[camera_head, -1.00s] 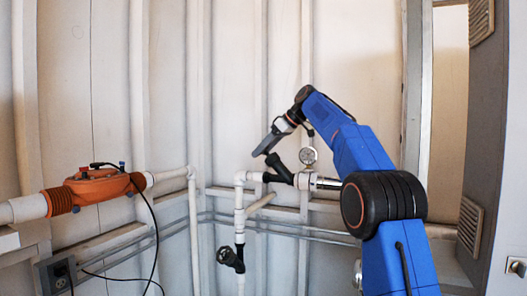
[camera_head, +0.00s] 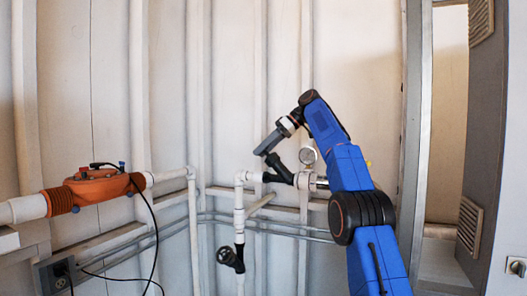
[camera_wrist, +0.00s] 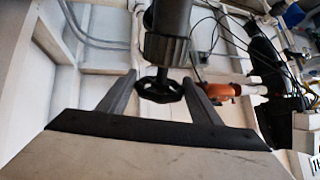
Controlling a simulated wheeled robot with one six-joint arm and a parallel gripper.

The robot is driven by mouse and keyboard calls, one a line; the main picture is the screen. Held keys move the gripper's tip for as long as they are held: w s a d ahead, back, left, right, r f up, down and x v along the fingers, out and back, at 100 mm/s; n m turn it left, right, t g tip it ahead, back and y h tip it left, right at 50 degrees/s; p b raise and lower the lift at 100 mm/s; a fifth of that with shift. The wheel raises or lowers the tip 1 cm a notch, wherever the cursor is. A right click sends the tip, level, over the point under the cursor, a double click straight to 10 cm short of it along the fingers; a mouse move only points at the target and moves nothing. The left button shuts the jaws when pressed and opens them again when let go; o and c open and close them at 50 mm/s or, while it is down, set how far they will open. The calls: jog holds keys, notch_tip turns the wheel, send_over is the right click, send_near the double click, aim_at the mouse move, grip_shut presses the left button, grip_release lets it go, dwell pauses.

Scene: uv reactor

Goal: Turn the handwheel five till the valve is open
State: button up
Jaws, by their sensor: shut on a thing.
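A black handwheel (camera_wrist: 160,90) sits between the two fingers of my gripper (camera_wrist: 159,78) in the wrist view, in line with a dark ribbed collar (camera_wrist: 166,50). The fingers lie on either side of its rim, and my gripper is shut on it. In the head view my gripper (camera_head: 264,151) reaches down-left to the upper end of a slanted black valve (camera_head: 280,168) on the white pipe. The wheel itself is not clear there. No number shows on the wheel, and how far it is turned cannot be told.
A second black handwheel (camera_head: 231,259) is on the vertical pipe below. A round gauge (camera_head: 308,155) stands close to the right of my gripper. An orange unit (camera_head: 95,187) with a hanging black cable is at left. A grey cabinet (camera_head: 490,130) stands at right.

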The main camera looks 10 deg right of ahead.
jog(key=shift+f, duration=0.1)
jog(key=o, duration=0.7)
jog(key=shift+c, duration=0.2)
jog(key=shift+s+d+r, duration=0.1)
jog(key=shift+d+r, duration=0.25)
jog(key=shift+r, duration=0.05)
jog(key=s+d, duration=0.3)
jog(key=d, duration=0.8)
jog(key=shift+d, duration=0.3)
jog(key=shift+o, duration=0.4)
jog(key=shift+s, duration=0.1)
